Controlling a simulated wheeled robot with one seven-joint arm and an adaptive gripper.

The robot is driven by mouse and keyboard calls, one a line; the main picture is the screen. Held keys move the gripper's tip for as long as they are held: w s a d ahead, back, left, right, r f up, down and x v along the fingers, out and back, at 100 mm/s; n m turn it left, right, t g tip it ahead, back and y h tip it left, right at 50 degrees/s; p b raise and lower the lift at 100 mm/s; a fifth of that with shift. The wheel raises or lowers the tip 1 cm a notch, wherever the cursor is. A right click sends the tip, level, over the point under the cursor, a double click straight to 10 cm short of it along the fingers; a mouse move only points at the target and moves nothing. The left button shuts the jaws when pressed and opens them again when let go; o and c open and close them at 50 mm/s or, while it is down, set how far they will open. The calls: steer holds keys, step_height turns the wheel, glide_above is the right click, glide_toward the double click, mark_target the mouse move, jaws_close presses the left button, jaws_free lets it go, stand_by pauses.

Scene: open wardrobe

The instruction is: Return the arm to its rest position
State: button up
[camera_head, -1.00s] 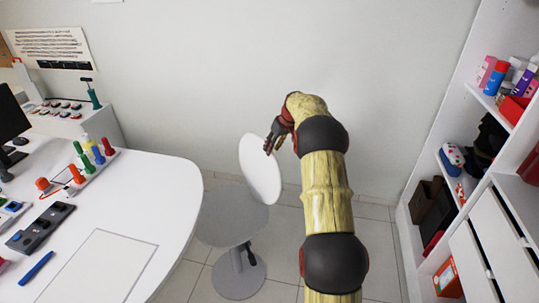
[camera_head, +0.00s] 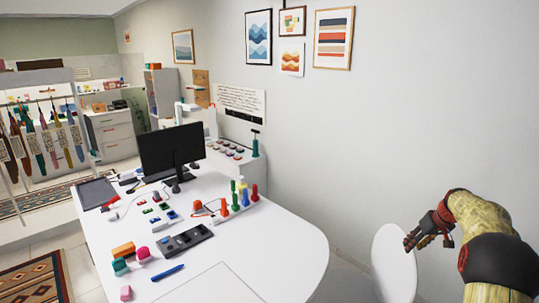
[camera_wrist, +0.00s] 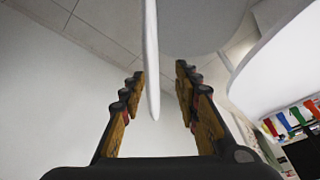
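My arm reaches in from the lower right of the head view. My gripper (camera_head: 414,242) is by the upper right rim of a round white chair back (camera_head: 392,270). In the wrist view my gripper (camera_wrist: 160,76) has its two fingers spread apart. The white chair back (camera_wrist: 151,50) shows there edge-on as a thin upright strip between the fingers, with a gap visible on both sides. Whether any finger touches it I cannot tell. Nothing is gripped.
A plain wall with framed pictures (camera_head: 334,38) rises behind. A clothes rack (camera_head: 40,97) is at the far left.

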steer(key=s+a+r, duration=0.5)
steer(key=a+r, duration=0.1)
steer(key=a, duration=0.3)
steer(key=s+a+r, duration=0.5)
steer(key=a+r, duration=0.1)
steer(key=a, duration=0.3)
steer(key=s+a+r, duration=0.5)
steer(key=a+r, duration=0.1)
steer(key=a, duration=0.4)
steer(key=s+a+f, duration=0.1)
steer(key=s+a, duration=0.3)
steer(key=s, duration=0.5)
steer(key=s+a+f, duration=0.2)
steer(key=s+a, duration=0.3)
steer(key=s, duration=0.4)
steer(key=s+a+f+n+t, duration=0.1)
steer(key=s+a, duration=0.4)
steer(key=s, duration=0.3)
steer(key=shift+s+f+h, duration=0.35)
steer(key=shift+s+h, duration=0.05)
